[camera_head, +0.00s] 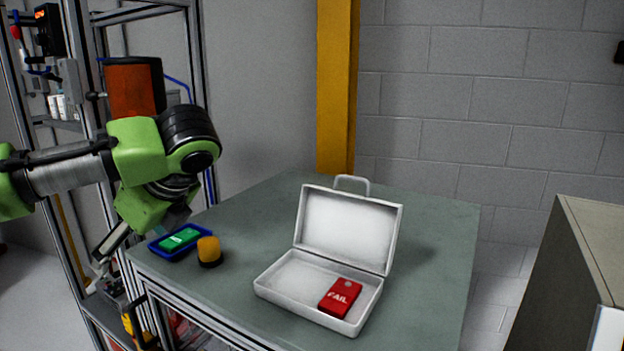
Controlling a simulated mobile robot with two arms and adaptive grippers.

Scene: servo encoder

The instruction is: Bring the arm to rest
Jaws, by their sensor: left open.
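My left arm, green and grey, reaches in from the left. Its gripper (108,250) is open, points downward and hangs just off the left edge of the table (430,240). No object shows between its fingers, though they are small and partly dark. A blue tray (155,247) at the table's left corner holds a green box (180,238), close to the right of the gripper. A white case (348,230) stands with its lid open on the table. A red box (340,297) marked "FAIL" lies inside it at the right. My right gripper is not visible.
An orange-and-black dome (208,251) stands right of the blue tray. A metal rack (197,60) with equipment stands behind my arm. A yellow post (337,90) rises behind the table. A grey cabinet (570,270) is at the right. The table's back and right are clear.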

